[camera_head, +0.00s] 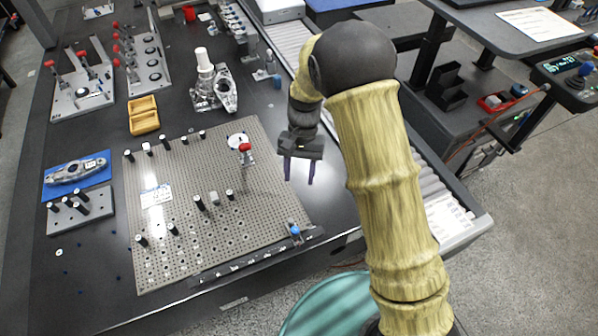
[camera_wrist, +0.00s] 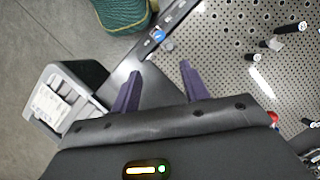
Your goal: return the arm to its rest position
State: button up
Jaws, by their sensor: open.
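My gripper (camera_head: 299,170) hangs at the end of my yellow-sleeved arm, above the dark table's right side, just right of the perforated plate. Its two purple fingers point down and stand apart with nothing between them. The wrist view also shows the gripper (camera_wrist: 162,82) open and empty, with the table edge and part of the plate beyond the fingertips.
The perforated plate (camera_head: 215,240) carries several black pins and a red-knobbed clamp (camera_head: 245,148). A yellow tray (camera_head: 143,115), a metal bracket (camera_head: 225,92) and a blue mat (camera_head: 100,183) lie around it. A roller conveyor (camera_head: 432,180) runs along the right. Open floor (camera_head: 540,200) lies beyond.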

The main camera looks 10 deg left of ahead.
dwell(0.4)
jog(key=s+d+r+t, duration=0.2)
jog(key=s+d+r, duration=0.1)
jog(key=d, duration=0.4)
jog(key=s+d+r+t, duration=0.2)
jog(key=s+d+r, duration=0.1)
jog(key=d, duration=0.4)
jog(key=s+d+r+t, duration=0.3)
jog(key=d+r, duration=0.1)
jog(key=d, duration=0.4)
jog(key=shift+s+r, duration=0.25)
jog(key=shift+s, duration=0.1)
